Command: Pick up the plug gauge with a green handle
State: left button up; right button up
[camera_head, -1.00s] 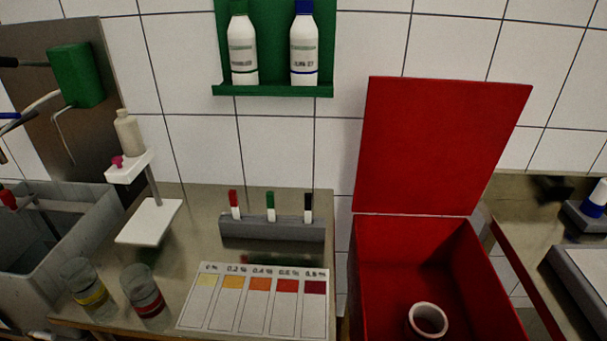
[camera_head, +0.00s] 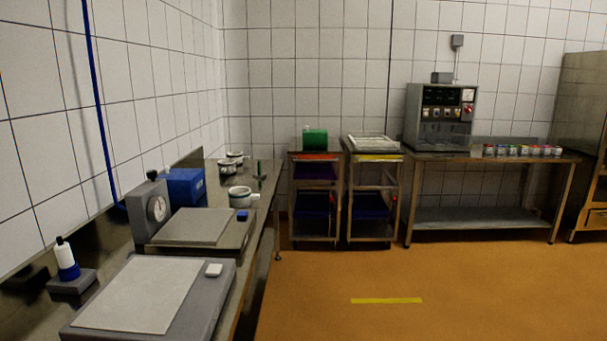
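A slim upright green thing (camera_head: 259,169) stands on the steel bench near its far end. It is too small to tell whether it is a plug gauge with a green handle. No other thing in view looks like a green-handled gauge. Neither of my grippers is in view.
Orange floor (camera_head: 450,290) is clear.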

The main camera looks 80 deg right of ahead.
aim_at(259, 175)
jog(key=z, duration=2.4)
jog(key=i+l+z, duration=0.1)
jog(key=i+z, duration=0.15)
jog(key=i+l+z, duration=0.15)
jog(key=i, duration=0.9)
jog(key=i+l+z, duration=0.2)
jog(key=i, duration=0.85)
jog(key=i+u, duration=0.4)
jog(key=i+l+u, duration=0.25)
jog(key=u, duration=0.2)
jog(key=i+l+u, duration=0.85)
jog(key=k+j, duration=0.1)
